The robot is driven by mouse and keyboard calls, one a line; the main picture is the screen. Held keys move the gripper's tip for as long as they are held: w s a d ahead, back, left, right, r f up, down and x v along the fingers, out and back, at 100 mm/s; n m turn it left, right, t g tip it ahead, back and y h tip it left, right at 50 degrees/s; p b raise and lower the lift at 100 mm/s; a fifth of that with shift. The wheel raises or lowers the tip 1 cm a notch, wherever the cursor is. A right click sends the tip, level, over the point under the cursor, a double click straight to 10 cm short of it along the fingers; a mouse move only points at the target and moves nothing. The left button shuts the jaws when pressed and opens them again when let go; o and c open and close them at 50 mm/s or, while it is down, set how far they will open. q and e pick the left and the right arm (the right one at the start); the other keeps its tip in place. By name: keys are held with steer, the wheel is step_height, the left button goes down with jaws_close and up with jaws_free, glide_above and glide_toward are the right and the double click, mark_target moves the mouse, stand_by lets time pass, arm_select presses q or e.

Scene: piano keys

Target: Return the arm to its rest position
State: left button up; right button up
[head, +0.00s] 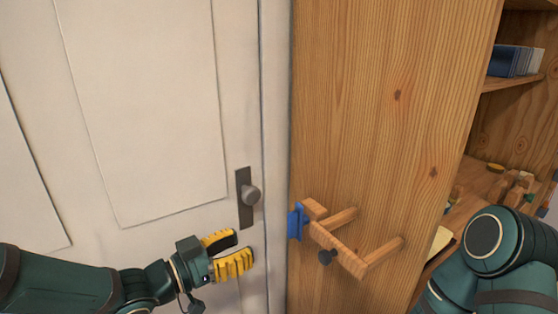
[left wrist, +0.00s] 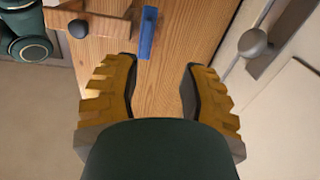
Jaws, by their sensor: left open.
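My left arm (head: 70,283) comes in from the lower left. My left gripper (head: 243,250) has yellow, ridged fingers. It is open and empty, in front of the white door, just below the round door knob (head: 250,195). In the left wrist view the gripper (left wrist: 158,65) has its two fingers spread with nothing between them. My right arm (head: 495,250) shows as a bent dark green joint at the lower right; its gripper is out of view. No piano keys can be made out.
A wooden peg rack (head: 338,247) juts from the wooden cabinet side (head: 385,110), right of my left gripper. A blue piece (head: 296,221) is at its left end. Shelves at the right hold blue-and-white books (head: 515,61) and small items. The white door (head: 140,100) stands at the left.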

arm_select(q)
step_height(320, 180, down, 19)
steer(key=w+n+g+y, duration=0.2)
steer(key=n+y, duration=0.4)
steer(key=n, duration=0.2)
steer(key=s+f+n+g+y, duration=0.1)
steer(key=s+f+g, duration=0.3)
steer(key=f, duration=0.5)
steer(key=s+f+n+g+y, duration=0.2)
steer(key=s+f+g+y, duration=0.1)
steer(key=s+f, duration=0.6)
steer(key=shift+s+d+f+g, duration=0.15)
steer(key=shift+d+f+g, duration=0.15)
steer(key=shift+g, duration=0.2)
